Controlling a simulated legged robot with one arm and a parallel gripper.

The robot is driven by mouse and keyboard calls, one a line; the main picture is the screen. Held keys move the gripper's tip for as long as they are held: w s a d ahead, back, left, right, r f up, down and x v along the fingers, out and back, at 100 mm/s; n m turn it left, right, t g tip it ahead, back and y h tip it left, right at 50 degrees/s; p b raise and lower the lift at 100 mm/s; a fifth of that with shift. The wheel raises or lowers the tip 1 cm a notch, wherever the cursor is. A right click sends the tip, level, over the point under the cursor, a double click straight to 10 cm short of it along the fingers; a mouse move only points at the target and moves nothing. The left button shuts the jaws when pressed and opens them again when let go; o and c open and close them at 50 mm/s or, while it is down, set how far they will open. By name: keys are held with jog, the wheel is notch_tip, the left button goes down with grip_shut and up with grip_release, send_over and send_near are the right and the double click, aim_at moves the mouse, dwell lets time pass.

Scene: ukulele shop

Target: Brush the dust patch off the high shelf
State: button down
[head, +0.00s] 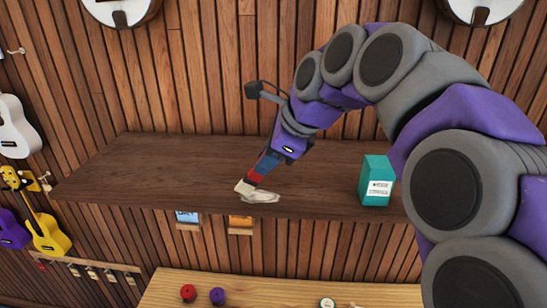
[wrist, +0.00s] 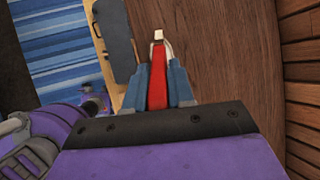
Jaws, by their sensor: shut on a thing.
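The high shelf (head: 150,165) is a dark brown board on the slatted wall; its wood also fills the middle of the wrist view (wrist: 215,60). My gripper (head: 266,164) is shut on a red-handled brush (head: 252,179), which points down at the shelf's front part. In the wrist view, my gripper's blue-grey fingers (wrist: 159,85) clasp the red handle (wrist: 157,88), with the pale brush end beyond it. A pale grey dust patch (head: 264,197) lies near the front edge, beside the brush end. The brush appears to meet the patch; exact contact is unclear.
A teal box (head: 375,182) stands on the shelf, right of the brush. The shelf's left part is clear. A lower wooden counter (head: 250,290) holds a red roll (head: 188,292) and a purple roll (head: 217,296). A yellow ukulele (head: 48,233) hangs at left.

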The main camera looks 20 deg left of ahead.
jog(key=w+d, duration=0.2)
jog(key=d, duration=0.6)
dwell(0.7)
jog(key=shift+a+r, duration=0.1)
jog(key=shift+r, duration=2.85)
